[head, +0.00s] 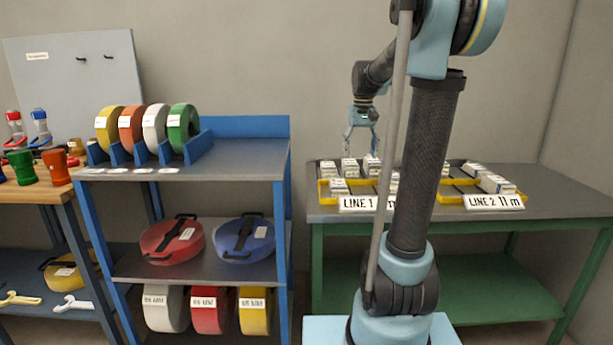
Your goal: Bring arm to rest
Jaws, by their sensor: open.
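My gripper (361,141) hangs from my raised, folded arm above the left part of the green table (325,212). Its fingers point down and are open. The fingertips are just above or in front of small white boxes (371,166); I cannot tell if they touch any. I see nothing held between the fingers. My upper arm hides the middle of the table.
Yellow trays marked LINE 1 (326,197) and LINE 2 (450,200) hold white boxes. At the left, a blue shelf rack (285,160) carries several coloured rolls and cased reels (171,240). A wooden bench (45,192) stands further left.

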